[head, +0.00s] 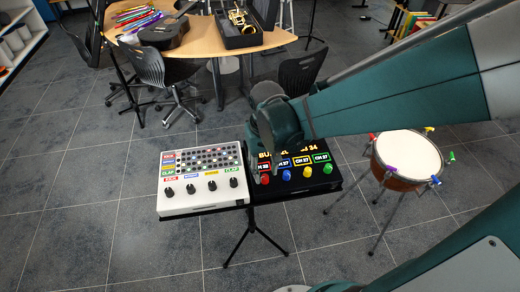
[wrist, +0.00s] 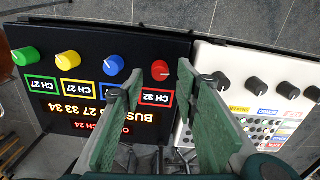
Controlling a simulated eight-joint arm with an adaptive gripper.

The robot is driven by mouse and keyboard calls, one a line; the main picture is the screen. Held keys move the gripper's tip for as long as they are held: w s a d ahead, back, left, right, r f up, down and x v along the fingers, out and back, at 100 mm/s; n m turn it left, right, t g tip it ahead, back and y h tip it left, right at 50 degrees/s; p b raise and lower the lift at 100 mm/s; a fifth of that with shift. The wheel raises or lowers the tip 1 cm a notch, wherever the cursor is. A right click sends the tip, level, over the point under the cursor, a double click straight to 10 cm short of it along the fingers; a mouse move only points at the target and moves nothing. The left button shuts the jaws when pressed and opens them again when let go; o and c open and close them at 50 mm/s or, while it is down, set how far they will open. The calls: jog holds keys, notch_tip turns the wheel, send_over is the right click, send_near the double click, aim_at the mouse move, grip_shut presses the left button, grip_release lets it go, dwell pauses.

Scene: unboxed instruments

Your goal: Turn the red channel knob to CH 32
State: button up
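The black channel box (head: 315,192) stands on a stand and carries red, blue, yellow and green knobs. The red knob (wrist: 160,70) is at the end of the row beside the white box; it also shows in the head view (head: 265,179). Its red-framed display (wrist: 157,97) reads CH 32, upside down in the wrist view. My gripper (wrist: 159,77) is open, with one green finger on each side of the red knob in the wrist view. Gaps show between knob and fingers. The fingers partly cover the blue-framed display.
A white box (head: 205,170) with black knobs and coloured labels stands close on the left in the head view. The blue knob (wrist: 113,65) is just outside one finger. A drum (head: 402,160) stands to the right. A table (head: 200,35) with instruments is behind.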

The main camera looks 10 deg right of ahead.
aim_at(265, 177)
notch_tip(265, 177, up, 9)
jog(key=shift+f, duration=0.15)
dwell(0.5)
dwell(0.6)
jog(key=s+d+r+m+t, duration=0.1)
jog(key=s+d+r+t, duration=0.5)
jog(key=d, duration=0.4)
jog(key=shift+s+r+t, duration=0.15)
jog(key=shift+r+t, duration=0.45)
jog(key=shift+r, duration=0.55)
jog(key=shift+d, duration=0.1)
